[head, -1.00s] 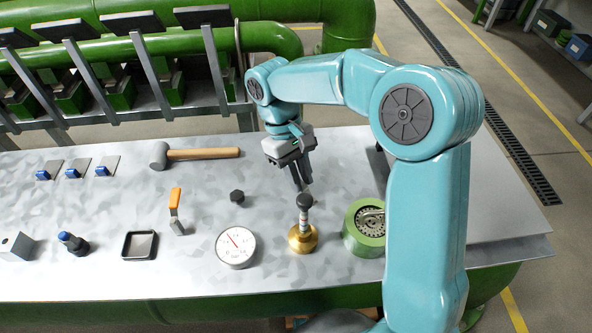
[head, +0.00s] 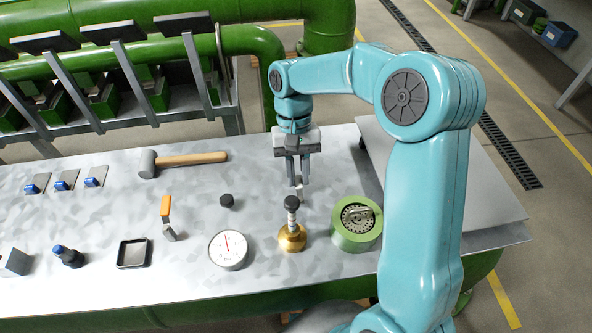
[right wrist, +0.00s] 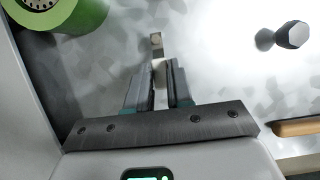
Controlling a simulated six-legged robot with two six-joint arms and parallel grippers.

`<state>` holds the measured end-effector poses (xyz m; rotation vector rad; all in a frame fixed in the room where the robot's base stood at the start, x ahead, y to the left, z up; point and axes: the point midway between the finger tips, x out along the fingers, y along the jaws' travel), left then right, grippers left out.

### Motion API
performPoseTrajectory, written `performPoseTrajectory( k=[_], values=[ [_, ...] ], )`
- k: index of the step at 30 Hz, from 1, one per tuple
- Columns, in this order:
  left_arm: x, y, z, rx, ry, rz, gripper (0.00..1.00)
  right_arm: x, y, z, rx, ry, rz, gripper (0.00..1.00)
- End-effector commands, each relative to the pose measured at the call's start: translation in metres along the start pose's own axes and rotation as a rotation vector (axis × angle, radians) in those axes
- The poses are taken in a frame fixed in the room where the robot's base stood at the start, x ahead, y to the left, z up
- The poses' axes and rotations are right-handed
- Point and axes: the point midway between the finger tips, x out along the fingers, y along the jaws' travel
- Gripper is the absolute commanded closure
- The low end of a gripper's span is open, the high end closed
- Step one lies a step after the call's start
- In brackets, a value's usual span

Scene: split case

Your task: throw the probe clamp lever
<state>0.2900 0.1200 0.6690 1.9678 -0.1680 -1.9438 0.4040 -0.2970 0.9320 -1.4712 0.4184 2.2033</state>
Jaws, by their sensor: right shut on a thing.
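My right gripper (head: 298,185) points down over the bench just behind the brass probe fitting. The probe has a black knob (head: 291,202), a pale stem with red marks and a brass base (head: 291,238). In the right wrist view my right gripper (right wrist: 161,68) has its fingers close together on a narrow grey metal lever (right wrist: 156,41), whose end sticks out past the tips. The lever (head: 300,194) shows only as a small piece below the fingers in the head view; the rest is hidden. My left gripper is out of view.
A green ring housing (head: 356,224) stands right of the probe. A gauge (head: 228,250), black hex knob (head: 227,201), orange-handled lever (head: 167,207), square tray (head: 133,253) and mallet (head: 190,160) are to the left. Green pipes run behind the bench.

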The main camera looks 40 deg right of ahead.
Motion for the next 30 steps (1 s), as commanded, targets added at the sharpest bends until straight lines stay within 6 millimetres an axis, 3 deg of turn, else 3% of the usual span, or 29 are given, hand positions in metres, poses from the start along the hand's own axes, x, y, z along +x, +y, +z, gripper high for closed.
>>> performPoseTrajectory(
  k=[14, 15, 16, 17, 26, 30],
  values=[
    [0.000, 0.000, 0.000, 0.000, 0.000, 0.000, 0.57, -0.002, 0.001, -0.001, 0.013, 0.006, -0.006, 1.00],
    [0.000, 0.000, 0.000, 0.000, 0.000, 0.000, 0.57, -0.002, 0.001, -0.001, 0.013, 0.006, -0.006, 0.66],
    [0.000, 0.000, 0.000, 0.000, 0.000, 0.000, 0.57, -0.001, 0.001, -0.001, 0.013, 0.005, -0.006, 0.56],
    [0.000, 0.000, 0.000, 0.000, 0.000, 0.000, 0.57, -0.001, 0.001, -0.001, 0.012, 0.005, -0.006, 0.53],
    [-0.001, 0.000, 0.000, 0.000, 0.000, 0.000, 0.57, -0.002, 0.001, 0.000, 0.011, 0.003, -0.005, 0.53],
    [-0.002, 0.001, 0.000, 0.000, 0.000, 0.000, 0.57, -0.018, 0.000, -0.001, 0.010, 0.006, -0.006, 0.53]
  ],
)
